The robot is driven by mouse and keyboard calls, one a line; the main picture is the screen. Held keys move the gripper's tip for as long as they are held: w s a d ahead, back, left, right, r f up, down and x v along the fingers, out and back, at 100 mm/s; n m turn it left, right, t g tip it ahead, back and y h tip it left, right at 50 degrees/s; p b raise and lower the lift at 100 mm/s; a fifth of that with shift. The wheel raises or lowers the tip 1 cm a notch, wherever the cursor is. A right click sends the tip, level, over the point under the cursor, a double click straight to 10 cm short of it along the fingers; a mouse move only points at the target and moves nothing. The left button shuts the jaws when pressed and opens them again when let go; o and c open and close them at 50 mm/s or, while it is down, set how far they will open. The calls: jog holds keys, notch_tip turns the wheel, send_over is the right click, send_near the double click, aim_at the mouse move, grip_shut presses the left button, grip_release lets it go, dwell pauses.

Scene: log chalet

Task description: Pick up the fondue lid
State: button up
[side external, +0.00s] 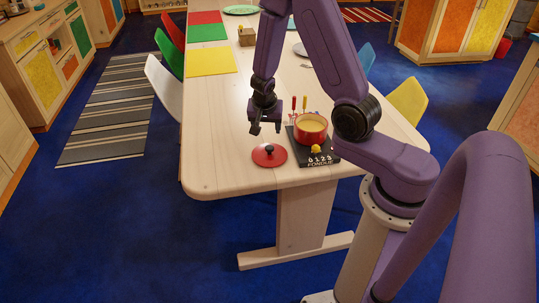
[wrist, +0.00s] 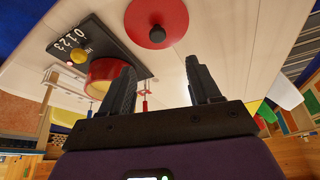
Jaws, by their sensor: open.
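The red fondue lid (side external: 269,155) with a black knob lies flat on the table, left of the fondue set. It also shows in the wrist view (wrist: 172,18) at the top, beyond my fingertips. My gripper (side external: 265,127) hangs above and a little behind the lid, apart from it. In the wrist view my gripper (wrist: 162,75) is open, with nothing between its two dark fingers. The red fondue pot (side external: 311,129) with yellow contents stands on a black base (side external: 324,158) marked with digits and FONDUE. In the wrist view a finger partly hides the pot.
Fondue forks with red and yellow handles (side external: 304,104) stand close behind the pot. Yellow (side external: 210,62), green and red placemats lie farther back on the wooden table (side external: 225,150). The tabletop left of the lid is clear, and the table's front edge is near it.

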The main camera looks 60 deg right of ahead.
send_over(270, 147)
jog(key=a, duration=0.3)
jog(key=shift+s+d+f, duration=0.15)
jog(key=shift+s+f, duration=0.05)
jog(key=shift+f, duration=1.45)
jog(key=shift+s+d+f, duration=0.1)
jog(key=shift+s+f, duration=0.05)
jog(key=shift+f, duration=1.5)
jog(key=shift+x, duration=2.6)
jog(key=shift+s, duration=0.2)
grip_shut()
